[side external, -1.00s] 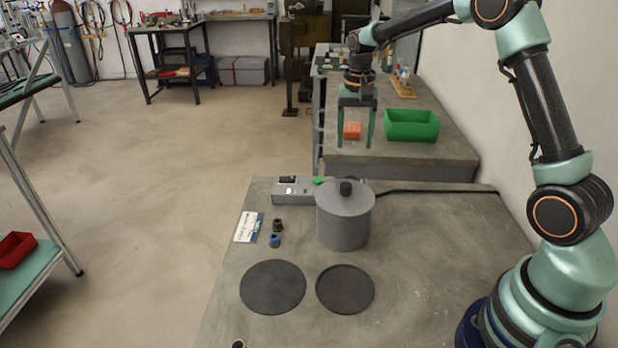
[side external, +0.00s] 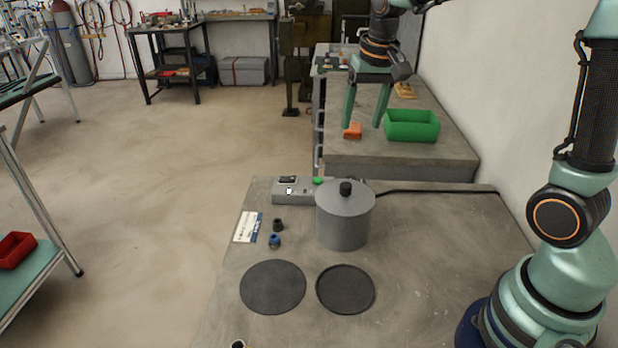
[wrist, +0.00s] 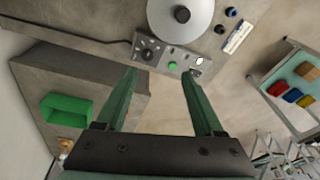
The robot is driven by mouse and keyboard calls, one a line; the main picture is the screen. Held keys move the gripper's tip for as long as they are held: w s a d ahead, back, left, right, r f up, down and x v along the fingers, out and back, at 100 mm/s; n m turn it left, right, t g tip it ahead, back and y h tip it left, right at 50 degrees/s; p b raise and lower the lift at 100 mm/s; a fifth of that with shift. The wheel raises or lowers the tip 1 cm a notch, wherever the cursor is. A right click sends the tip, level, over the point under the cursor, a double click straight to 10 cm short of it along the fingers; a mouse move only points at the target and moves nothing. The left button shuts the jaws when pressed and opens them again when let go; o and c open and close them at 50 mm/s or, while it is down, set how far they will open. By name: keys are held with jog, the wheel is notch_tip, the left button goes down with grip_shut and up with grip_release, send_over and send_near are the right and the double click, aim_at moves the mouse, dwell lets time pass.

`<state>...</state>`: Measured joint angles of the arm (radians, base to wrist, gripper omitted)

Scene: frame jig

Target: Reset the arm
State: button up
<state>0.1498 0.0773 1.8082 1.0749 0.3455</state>
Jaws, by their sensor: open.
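My gripper (side external: 361,126) is open and empty, raised above the table, with its two green fingers spread and pointing down. In the side external view it overlaps the back bench, near an orange block and a green bin. In the wrist view the spread fingers (wrist: 158,75) have nothing between them but the view of the floor and the control box beyond. The grey lidded pot (side external: 343,217) stands upright on the near table, and its lid also shows in the wrist view (wrist: 165,18).
A control box (side external: 294,190) with a green button sits behind the pot. Two dark round discs (side external: 273,287) (side external: 345,289) lie in front. Small black and blue pieces (side external: 275,241) lie by a label card (side external: 248,227). The green bin (side external: 411,126) and orange block (side external: 352,131) are on the back bench.

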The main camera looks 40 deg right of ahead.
jog(key=s+a+r+n+t, duration=0.1)
jog(key=s+a+n+t, duration=0.2)
jog(key=s, duration=0.9)
jog(key=shift+s+a+n+t, duration=0.3)
jog(key=shift+s+a+n, duration=0.1)
jog(key=shift+a+n, duration=1.05)
jog(key=shift+a+r, duration=0.1)
jog(key=shift+a, duration=0.05)
jog(key=shift+c, duration=0.3)
